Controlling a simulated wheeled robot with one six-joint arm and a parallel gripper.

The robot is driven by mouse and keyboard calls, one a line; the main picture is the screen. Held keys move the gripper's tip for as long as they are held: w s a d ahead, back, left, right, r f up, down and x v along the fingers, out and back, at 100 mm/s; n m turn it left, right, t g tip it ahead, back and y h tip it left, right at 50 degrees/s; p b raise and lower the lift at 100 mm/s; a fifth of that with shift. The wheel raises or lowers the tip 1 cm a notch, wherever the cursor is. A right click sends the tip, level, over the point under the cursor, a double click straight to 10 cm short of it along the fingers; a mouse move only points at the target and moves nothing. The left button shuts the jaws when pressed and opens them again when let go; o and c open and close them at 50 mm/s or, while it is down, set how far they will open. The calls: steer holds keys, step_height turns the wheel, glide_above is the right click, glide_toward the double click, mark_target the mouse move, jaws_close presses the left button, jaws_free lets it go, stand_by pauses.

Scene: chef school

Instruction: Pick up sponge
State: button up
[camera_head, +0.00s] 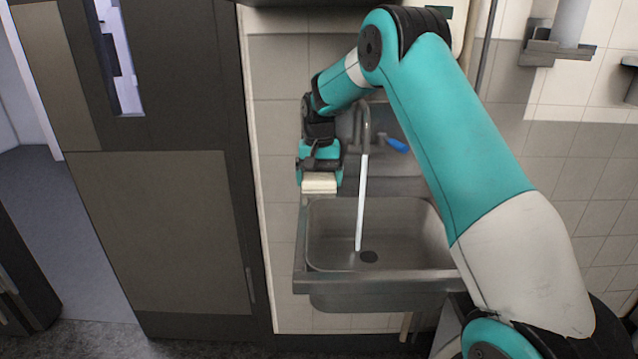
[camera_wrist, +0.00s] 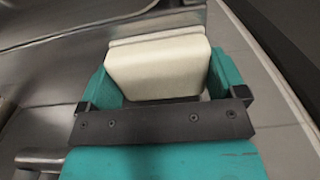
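The cream block-shaped sponge (camera_head: 319,186) is at the back left corner of the metal sink, at the end of my arm. In the wrist view the sponge (camera_wrist: 158,68) fills the space between the two teal fingers of my gripper (camera_wrist: 165,85). A finger lies against each side of it, so my gripper looks shut on it. In the head view my gripper (camera_head: 319,178) points down over the sink's back left edge. I cannot tell whether the sponge still rests on the ledge.
The sink basin (camera_head: 325,235) lies in front, with a faucet (camera_head: 362,190) rising close to the right of my gripper. A blue object (camera_head: 397,145) is on the back ledge. A dark door (camera_head: 165,220) and a tiled wall (camera_head: 275,130) stand to the left.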

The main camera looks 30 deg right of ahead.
mark_target(319, 177)
steer(key=c, duration=0.4)
steer(key=shift+r, duration=0.15)
steer(key=shift+s+a+r, duration=0.1)
steer(key=shift+r, duration=0.1)
step_height(319, 177, up, 7)
steer(key=shift+f, duration=0.2)
steer(key=s+a+b, duration=0.2)
steer(key=s+a, duration=0.9)
steer(key=s, duration=0.5)
steer(key=shift+s, duration=0.15)
steer(key=shift+f, duration=0.1)
steer(key=shift+o, duration=0.8)
